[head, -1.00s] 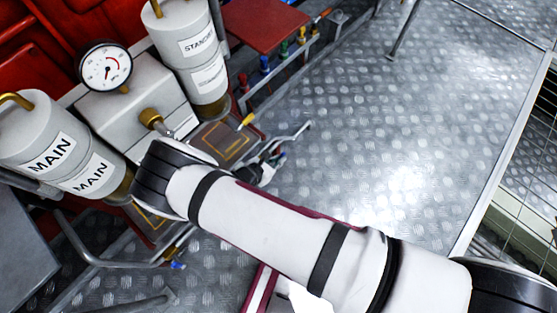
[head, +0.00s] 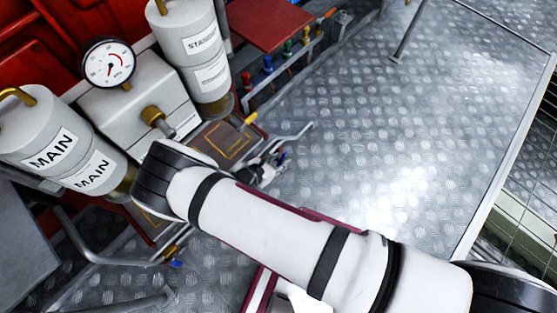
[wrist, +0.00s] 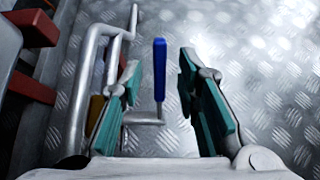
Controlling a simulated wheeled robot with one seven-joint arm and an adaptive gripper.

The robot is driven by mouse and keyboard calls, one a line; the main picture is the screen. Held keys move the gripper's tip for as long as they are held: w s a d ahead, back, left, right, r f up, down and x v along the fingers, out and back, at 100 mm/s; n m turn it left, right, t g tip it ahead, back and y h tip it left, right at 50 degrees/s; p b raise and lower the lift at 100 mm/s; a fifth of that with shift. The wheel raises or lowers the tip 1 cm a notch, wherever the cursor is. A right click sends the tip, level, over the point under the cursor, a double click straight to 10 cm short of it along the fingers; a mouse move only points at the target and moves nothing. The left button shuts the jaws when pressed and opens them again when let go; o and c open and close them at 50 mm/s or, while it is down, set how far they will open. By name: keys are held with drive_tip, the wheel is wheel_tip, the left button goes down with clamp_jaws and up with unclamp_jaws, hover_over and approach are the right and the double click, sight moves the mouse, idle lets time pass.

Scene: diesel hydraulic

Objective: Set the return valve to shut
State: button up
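A blue lever handle (wrist: 160,70) stands on a grey bent arm (wrist: 143,117) in the wrist view. My gripper (wrist: 158,88) is open, with its teal-padded fingers on either side of this handle. A gap shows on both sides, and I see no contact. In the head view my gripper (head: 266,170) is small and partly hidden behind my wrist, beside the frame's pipe rail. No label naming the return valve is readable, so I cannot confirm that this blue lever is it.
Two cylinders marked MAIN (head: 62,145) and STANDBY (head: 192,50) flank a gauge (head: 107,63). A bent grey pipe (wrist: 85,85) runs left of my fingers. Another blue-tipped lever (head: 176,263) sits low left. Several coloured handles (head: 267,63) line the back. Open tread-plate floor (head: 400,130) lies right.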

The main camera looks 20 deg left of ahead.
drive_tip(key=v, duration=0.7)
drive_tip(key=shift+s, duration=0.15)
drive_tip(key=shift+r, duration=0.1)
